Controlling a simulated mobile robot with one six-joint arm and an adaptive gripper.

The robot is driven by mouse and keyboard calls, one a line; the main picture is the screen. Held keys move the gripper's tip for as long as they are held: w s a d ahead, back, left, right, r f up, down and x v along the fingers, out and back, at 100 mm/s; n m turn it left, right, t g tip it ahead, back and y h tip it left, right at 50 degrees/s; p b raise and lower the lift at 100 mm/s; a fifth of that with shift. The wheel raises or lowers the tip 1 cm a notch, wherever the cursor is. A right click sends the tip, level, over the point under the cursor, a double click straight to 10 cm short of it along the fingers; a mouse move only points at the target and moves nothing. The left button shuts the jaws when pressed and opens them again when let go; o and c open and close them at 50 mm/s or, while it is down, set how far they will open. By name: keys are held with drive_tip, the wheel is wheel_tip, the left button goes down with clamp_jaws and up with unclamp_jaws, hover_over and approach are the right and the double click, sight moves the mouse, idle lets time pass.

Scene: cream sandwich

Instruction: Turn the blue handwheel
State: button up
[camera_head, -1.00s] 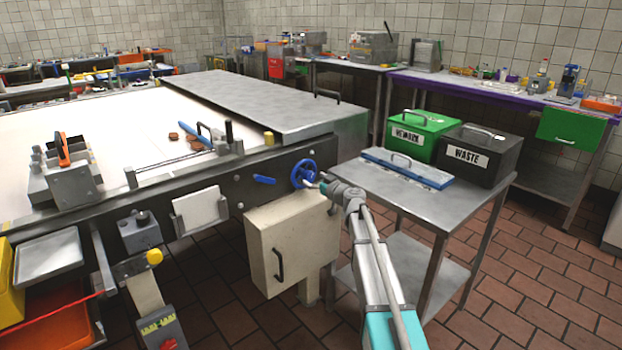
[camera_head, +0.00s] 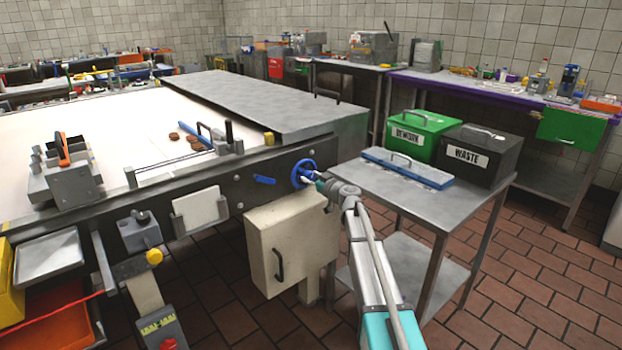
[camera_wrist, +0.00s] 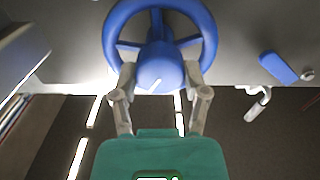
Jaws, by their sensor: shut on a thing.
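The blue handwheel (camera_head: 294,174) sits on the dark side panel of the long table. In the wrist view its spoked rim and round blue hub (camera_wrist: 158,66) fill the top middle, with a pale mark on the hub. My gripper (camera_head: 313,180) is at the front of the wheel. In the wrist view my gripper (camera_wrist: 159,80) has its two grey fingers on either side of the hub, shut on it. The inner fingertip contact is partly hidden.
A blue lever (camera_head: 265,180) is left of the wheel. A cream cabinet (camera_head: 290,240) hangs below. A steel side table (camera_head: 440,212) with a blue-lidded tray, green REWORK box (camera_head: 420,137) and dark WASTE box (camera_head: 480,155) stands to the right.

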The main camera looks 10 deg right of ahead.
drive_tip(key=shift+c, duration=0.4)
drive_tip(key=shift+m, duration=0.5)
